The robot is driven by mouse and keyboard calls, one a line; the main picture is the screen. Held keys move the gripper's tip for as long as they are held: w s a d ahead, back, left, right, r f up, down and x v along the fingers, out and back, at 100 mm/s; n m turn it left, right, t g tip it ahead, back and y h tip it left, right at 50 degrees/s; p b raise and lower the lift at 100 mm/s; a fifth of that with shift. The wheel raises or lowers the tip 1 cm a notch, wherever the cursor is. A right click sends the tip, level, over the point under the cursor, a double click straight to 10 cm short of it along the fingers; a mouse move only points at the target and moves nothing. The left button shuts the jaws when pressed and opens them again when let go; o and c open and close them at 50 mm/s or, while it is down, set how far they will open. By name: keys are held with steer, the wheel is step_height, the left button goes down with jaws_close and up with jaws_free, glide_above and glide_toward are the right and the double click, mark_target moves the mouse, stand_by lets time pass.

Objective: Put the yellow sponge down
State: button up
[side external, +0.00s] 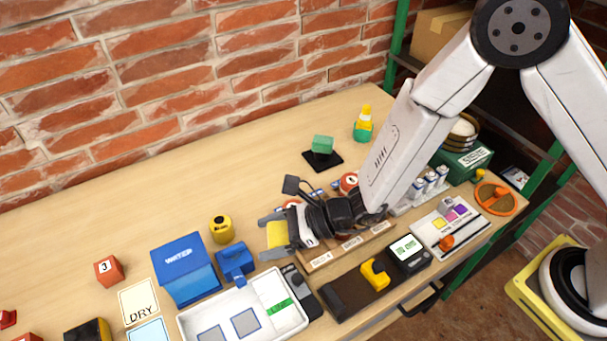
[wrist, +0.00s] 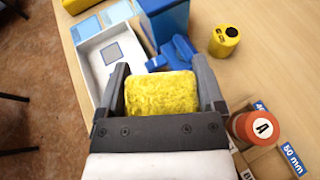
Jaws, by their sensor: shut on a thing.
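My gripper (side external: 274,234) is shut on the yellow sponge (side external: 277,234) and holds it between its two fingers. In the wrist view the sponge (wrist: 161,93) fills the gap between the fingers of my gripper (wrist: 160,85). In the side view the sponge is near the back right corner of a white tray (side external: 212,325); the tray (wrist: 91,65) lies beyond the sponge in the wrist view. I cannot tell how high the sponge is held above the table.
A blue water box (side external: 186,268), a blue object (side external: 235,263) and a yellow cylinder (side external: 221,228) stand left of my gripper. A wooden rack (side external: 322,261) lies close to it, with a red cylinder marked A (wrist: 254,127). The table's back left is clear.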

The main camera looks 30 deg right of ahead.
steer(key=w+d+m+t+h, duration=0.1)
steer(key=w+d, duration=0.2)
steer(key=d, duration=0.1)
steer(key=w+d+m+t+h, duration=0.1)
steer(key=w+d, duration=0.3)
steer(key=w+d+m+t, duration=0.2)
steer(key=w+d, duration=0.1)
steer(key=w, duration=0.1)
steer(key=shift+w+d+h, duration=0.25)
steer(key=shift+d+h, duration=0.15)
glide_above(257, 189)
steer(key=s+d, duration=0.2)
steer(key=s, duration=0.2)
step_height(257, 189, down, 4)
steer(key=f, duration=0.1)
steer(key=w+a+f, duration=0.1)
steer(key=f, duration=0.1)
steer(key=w+f, duration=0.1)
steer(key=shift+w+a+f, duration=0.15)
steer(key=shift+w+a, duration=0.1)
steer(key=shift+a, duration=0.05)
steer(key=shift+w+a+f, duration=0.2)
steer(key=shift+w+f, duration=0.35)
steer(key=shift+f, duration=0.05)
steer(key=shift+w+a+f, duration=0.1)
steer(key=shift+w+f, duration=0.1)
steer(key=shift+f, duration=1.55)
steer(key=shift+f, duration=0.1)
